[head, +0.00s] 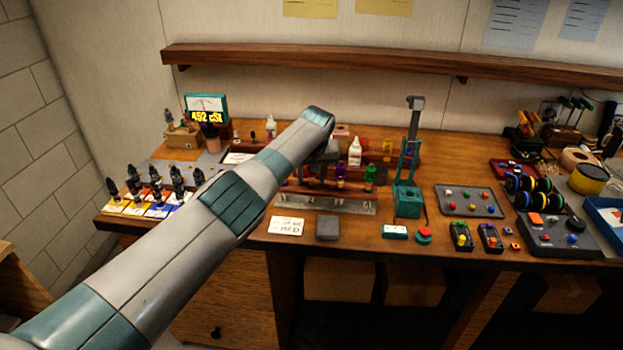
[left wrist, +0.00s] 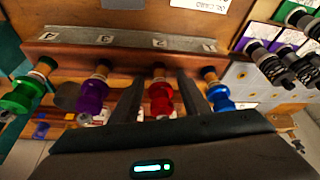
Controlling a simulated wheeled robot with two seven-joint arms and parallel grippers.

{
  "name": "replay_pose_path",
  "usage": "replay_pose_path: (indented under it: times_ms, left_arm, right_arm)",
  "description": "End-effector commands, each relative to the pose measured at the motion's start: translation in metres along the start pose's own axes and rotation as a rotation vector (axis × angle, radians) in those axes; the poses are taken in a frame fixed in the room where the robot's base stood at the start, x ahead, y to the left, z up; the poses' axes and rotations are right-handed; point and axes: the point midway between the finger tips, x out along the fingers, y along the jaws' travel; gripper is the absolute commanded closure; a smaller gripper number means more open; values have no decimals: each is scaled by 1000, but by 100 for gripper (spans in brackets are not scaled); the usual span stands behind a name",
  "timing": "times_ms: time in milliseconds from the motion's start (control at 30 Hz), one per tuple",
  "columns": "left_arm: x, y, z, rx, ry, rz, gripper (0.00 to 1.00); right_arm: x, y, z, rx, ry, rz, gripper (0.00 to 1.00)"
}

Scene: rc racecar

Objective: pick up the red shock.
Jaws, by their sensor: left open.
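The red shock (left wrist: 161,98) stands in the slot marked 2 of a wooden rack with a grey numbered strip (left wrist: 125,39), in the left wrist view. My left gripper (left wrist: 160,82) is open, with one finger on each side of the red shock. I cannot tell whether either finger touches it. A blue shock (left wrist: 219,96) is in slot 1, a purple shock (left wrist: 92,94) in slot 3 and a green shock (left wrist: 30,88) in slot 4. In the head view my left arm hides the red shock and most of the gripper. My right gripper is not in view.
Several black-topped shocks (head: 178,178) stand on coloured cards at the bench's left. A teal press (head: 408,195) stands right of the rack. A white card (head: 286,225) and a grey block (head: 327,228) lie in front. A wooden shelf (head: 330,60) runs above the bench.

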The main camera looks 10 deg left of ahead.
Motion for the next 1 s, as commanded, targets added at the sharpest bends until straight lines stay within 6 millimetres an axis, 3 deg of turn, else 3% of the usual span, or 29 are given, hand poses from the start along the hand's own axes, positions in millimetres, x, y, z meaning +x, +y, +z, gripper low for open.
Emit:
replay_pose_path:
  times_ms: [367, 533, 1000]
  left_arm:
    - [0, 0, 0, 0, 0, -1, 58]
    - [0, 0, 0, 0, -1, -1, 98]
    - [-9, 0, -4, -1, 1, 1, 98]
  right_arm:
    - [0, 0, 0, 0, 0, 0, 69]
    - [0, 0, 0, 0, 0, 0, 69]
    - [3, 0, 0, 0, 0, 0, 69]
